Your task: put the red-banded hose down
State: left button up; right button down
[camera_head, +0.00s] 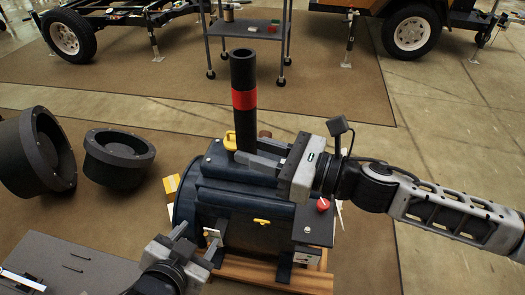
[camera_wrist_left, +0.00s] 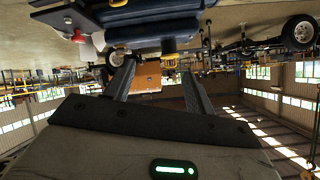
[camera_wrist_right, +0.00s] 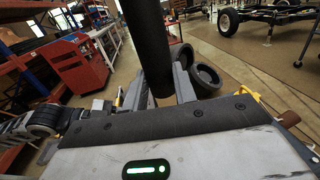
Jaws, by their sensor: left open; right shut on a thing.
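The red-banded hose (camera_head: 243,75) is a black upright tube with a red band near its middle. It stands above the dark blue machine (camera_head: 240,205) in the head view. My right gripper (camera_head: 252,158) is shut on the lower part of the hose, which also fills the top of the right wrist view (camera_wrist_right: 150,40). Whether the hose's lower end touches the machine is hidden. My left gripper (camera_head: 198,243) is open and empty at the front left of the machine. The left wrist view shows its spread fingers (camera_wrist_left: 160,85).
Two black ring-shaped parts (camera_head: 118,158) (camera_head: 38,152) lie on the brown mat at left. A grey panel (camera_head: 62,266) is at front left. The machine carries a red button (camera_head: 323,204) and yellow handles. A grey cart (camera_head: 246,28) stands behind.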

aim_at(246, 101)
pick_arm(q)
jog(key=w+d+r+m+t+y, duration=0.1)
jog(key=w+r+m+t+y, duration=0.3)
jog(key=r, duration=0.6)
jog(key=w+d+r+m+t+y, duration=0.1)
jog(key=w+r+m, duration=0.1)
jog(key=r+m, duration=0.5)
jog(key=s+d+r+m+t, duration=0.1)
jog(key=s+d+r+m, duration=0.85)
jog(key=m, duration=0.65)
jog(key=shift+m+y, duration=0.3)
jog(key=w, duration=0.4)
jog(key=w+f, duration=0.1)
jog(key=w, duration=0.8)
jog(key=shift+a+f, duration=0.1)
jog(key=shift+f, duration=0.15)
jog(key=c, duration=1.1)
pick_arm(e)
jog(key=c, duration=1)
grip_release()
jog(key=shift+c, duration=0.2)
